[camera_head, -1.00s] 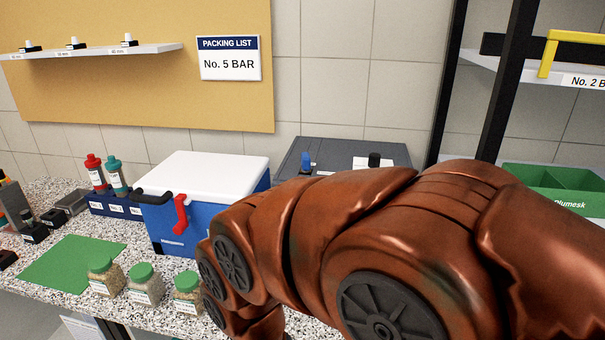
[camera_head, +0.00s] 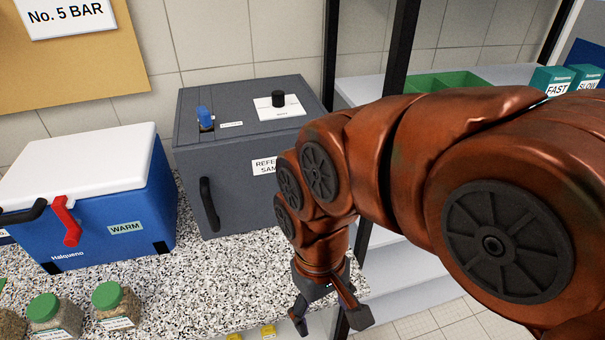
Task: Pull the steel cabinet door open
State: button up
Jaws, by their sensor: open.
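A dark grey cabinet (camera_head: 245,140) stands on the speckled worktop against the tiled wall. It looks like the steel cabinet, and its door appears shut. A black upright handle (camera_head: 209,205) is at the left of its front. A white label on the front is partly hidden behind my arm. My gripper (camera_head: 329,321) points down at the bottom of the view, right of and nearer than the cabinet, near the worktop's right end. Its fingers are spread and empty, apart from the handle.
A blue cooler (camera_head: 100,215) with white lid and red latch stands left of the cabinet. Green-lidded jars (camera_head: 117,304) stand at the front left. A blue-topped item (camera_head: 205,118) and a black knob (camera_head: 279,98) are on the cabinet top. Bare worktop (camera_head: 190,282) lies before the cabinet.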

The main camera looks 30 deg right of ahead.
aim_at(231, 187)
jog(key=u, duration=0.25)
jog(key=k, duration=1.1)
jog(key=u, duration=1)
jog(key=i, duration=0.5)
jog(key=z, duration=0.35)
